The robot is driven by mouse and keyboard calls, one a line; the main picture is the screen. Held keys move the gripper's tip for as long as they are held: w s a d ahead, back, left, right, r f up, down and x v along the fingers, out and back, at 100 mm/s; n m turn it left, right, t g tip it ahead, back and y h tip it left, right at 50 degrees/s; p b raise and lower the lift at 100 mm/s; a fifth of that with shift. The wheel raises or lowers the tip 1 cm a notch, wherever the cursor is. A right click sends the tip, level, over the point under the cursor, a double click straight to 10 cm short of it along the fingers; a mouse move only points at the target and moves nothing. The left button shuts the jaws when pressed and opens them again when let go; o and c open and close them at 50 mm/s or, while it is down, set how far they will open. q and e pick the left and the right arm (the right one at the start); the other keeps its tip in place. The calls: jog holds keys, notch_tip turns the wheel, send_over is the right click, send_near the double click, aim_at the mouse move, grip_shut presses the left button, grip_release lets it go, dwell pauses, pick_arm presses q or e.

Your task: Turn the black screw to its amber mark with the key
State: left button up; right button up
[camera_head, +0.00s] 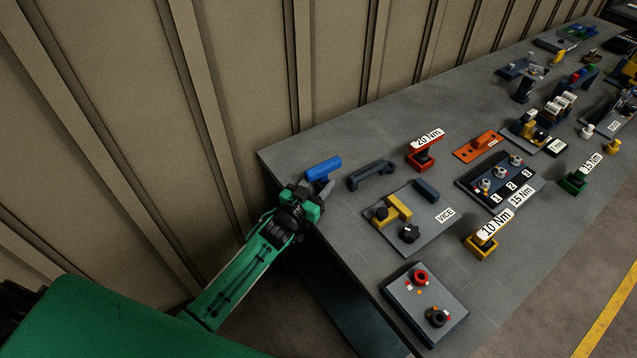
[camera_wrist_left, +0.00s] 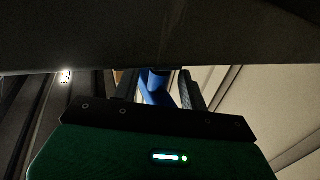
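The black screw (camera_head: 437,317) sits on a grey plate (camera_head: 396,302) at the bench's near end, below a red screw (camera_head: 420,277). Small coloured marks lie around both; which is the amber one for the black screw is too small to tell. A blue key handle (camera_head: 323,168) is at the bench's left corner. My left gripper (camera_head: 318,187) is right at it. In the left wrist view the blue handle (camera_wrist_left: 155,88) lies between my two fingers; whether they press on it is unclear. The handle's lower end is hidden. My right gripper is not in view.
A dark handle bar (camera_head: 372,175), a vice plate (camera_head: 410,240) and red 20 Nm (camera_head: 424,155), yellow 10 Nm (camera_head: 482,245) and green 15 Nm (camera_head: 573,181) pieces stand on the bench. A panelled wall (camera_head: 350,60) runs behind. Bare bench lies left of the vice plate.

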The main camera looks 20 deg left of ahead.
pick_arm(q)
jog(key=shift+f, duration=0.1)
jog(key=b+v, duration=0.1)
jog(key=v, duration=0.1)
jog(key=a+b+v, duration=0.1)
jog(key=b+v, duration=0.1)
jog(key=v, duration=0.1)
jog(key=shift+s+f, duration=0.15)
jog(key=b+v, duration=0.1)
jog(key=v, duration=0.7)
jog(key=shift+r, duration=0.3)
jog(key=shift+s+a, duration=0.1)
